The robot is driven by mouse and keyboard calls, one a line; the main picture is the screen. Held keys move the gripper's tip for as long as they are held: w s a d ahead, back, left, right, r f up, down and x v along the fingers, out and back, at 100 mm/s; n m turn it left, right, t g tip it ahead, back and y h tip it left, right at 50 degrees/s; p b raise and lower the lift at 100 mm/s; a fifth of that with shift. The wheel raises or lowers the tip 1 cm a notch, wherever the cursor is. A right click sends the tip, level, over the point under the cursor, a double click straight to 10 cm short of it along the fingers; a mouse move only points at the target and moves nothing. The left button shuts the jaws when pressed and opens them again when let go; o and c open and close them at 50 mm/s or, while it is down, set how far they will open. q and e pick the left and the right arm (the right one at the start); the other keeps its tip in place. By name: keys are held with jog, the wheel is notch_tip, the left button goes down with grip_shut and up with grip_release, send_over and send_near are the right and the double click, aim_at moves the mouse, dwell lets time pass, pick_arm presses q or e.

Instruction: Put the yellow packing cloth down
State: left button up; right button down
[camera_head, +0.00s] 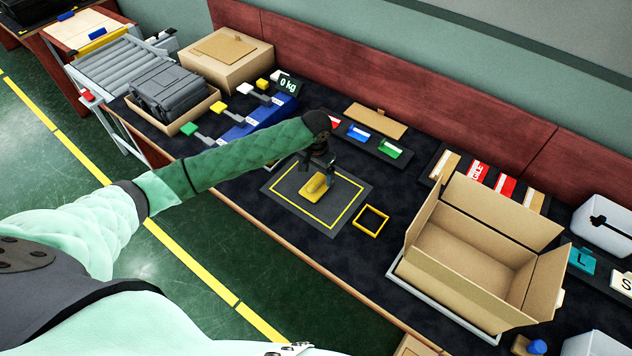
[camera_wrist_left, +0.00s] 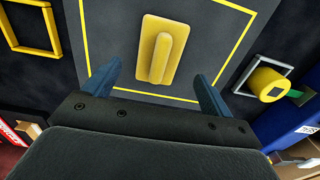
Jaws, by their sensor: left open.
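The yellow packing cloth (camera_head: 316,187) lies on a dark grey mat (camera_head: 290,172) with a yellow outline, inside that outline. It also shows in the left wrist view (camera_wrist_left: 155,62) as a flat yellow pad with a raised ridge. My left gripper (camera_head: 318,168) is over the mat, just above the cloth. In the left wrist view the two fingers of my left gripper (camera_wrist_left: 157,85) are spread wide, with the cloth ahead of and between them; nothing is held. My right gripper is not in view.
A yellow square frame (camera_head: 370,220) lies right of the mat. An open cardboard box (camera_head: 470,255) stands further right. A grey case (camera_head: 170,90) sits in a tray at the left. Small coloured items line the back.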

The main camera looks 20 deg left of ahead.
aim_at(316, 181)
pick_arm(q)
notch_tip(316, 181, up, 7)
jog(key=b, duration=0.1)
jog(key=shift+f, duration=0.15)
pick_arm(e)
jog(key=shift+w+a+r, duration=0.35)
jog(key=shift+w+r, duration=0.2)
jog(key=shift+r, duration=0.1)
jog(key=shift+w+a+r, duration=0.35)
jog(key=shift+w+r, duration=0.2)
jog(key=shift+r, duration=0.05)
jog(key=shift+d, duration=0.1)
